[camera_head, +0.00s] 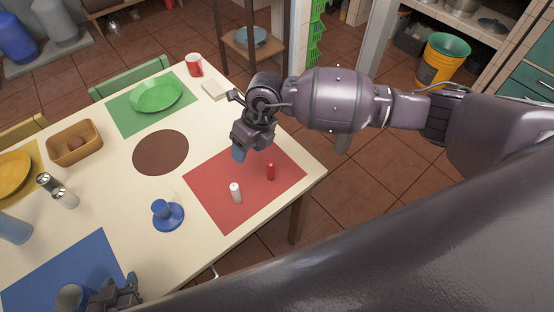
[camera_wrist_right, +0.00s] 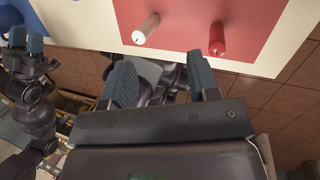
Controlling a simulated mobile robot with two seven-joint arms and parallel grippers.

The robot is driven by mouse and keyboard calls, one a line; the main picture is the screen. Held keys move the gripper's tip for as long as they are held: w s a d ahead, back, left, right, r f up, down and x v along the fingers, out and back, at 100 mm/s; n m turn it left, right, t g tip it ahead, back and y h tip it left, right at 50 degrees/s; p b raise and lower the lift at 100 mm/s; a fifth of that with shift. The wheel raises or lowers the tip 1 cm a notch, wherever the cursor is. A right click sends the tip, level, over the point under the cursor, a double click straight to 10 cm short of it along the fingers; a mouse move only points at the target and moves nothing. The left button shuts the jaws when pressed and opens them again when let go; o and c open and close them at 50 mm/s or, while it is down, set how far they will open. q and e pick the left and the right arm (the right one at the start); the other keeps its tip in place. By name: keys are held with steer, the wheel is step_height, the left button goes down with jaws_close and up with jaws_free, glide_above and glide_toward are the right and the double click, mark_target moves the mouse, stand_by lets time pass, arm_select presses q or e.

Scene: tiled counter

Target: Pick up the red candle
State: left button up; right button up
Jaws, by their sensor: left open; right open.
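The red candle (camera_head: 271,171) stands on the red placemat (camera_head: 225,205) near the table's right edge. It also shows in the right wrist view (camera_wrist_right: 217,40), beyond the fingertips. A white candle (camera_head: 235,193) stands on the same mat, to its left. My right gripper (camera_head: 239,154) is above the mat's far edge, up and left of the red candle in the head view. In the right wrist view its two fingers (camera_wrist_right: 164,80) are apart with no candle between them. My left gripper (camera_head: 115,294) is at the bottom left, near the blue placemat (camera_head: 50,275), open and partly cut off.
A blue candle holder (camera_head: 167,214) stands left of the red mat. A brown round mat (camera_head: 161,152), a green plate (camera_head: 156,95), a red mug (camera_head: 194,65) and a basket (camera_head: 75,143) are farther off. Bare tabletop lies around the red mat.

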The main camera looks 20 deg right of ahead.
mark_target(270, 162)
steer(key=d+h, duration=0.2)
steer(key=d, duration=0.1)
steer(key=d+f+m+h, duration=0.1)
steer(key=d, duration=0.1)
steer(key=shift+w, duration=0.3)
steer(key=shift+s+d+h, duration=0.2)
steer(key=shift+d+h, duration=0.05)
steer(key=shift+h, duration=0.05)
steer(key=shift+m, duration=0.3)
step_height(270, 162, down, 11)
steer(key=shift+r, duration=0.15)
jaws_close()
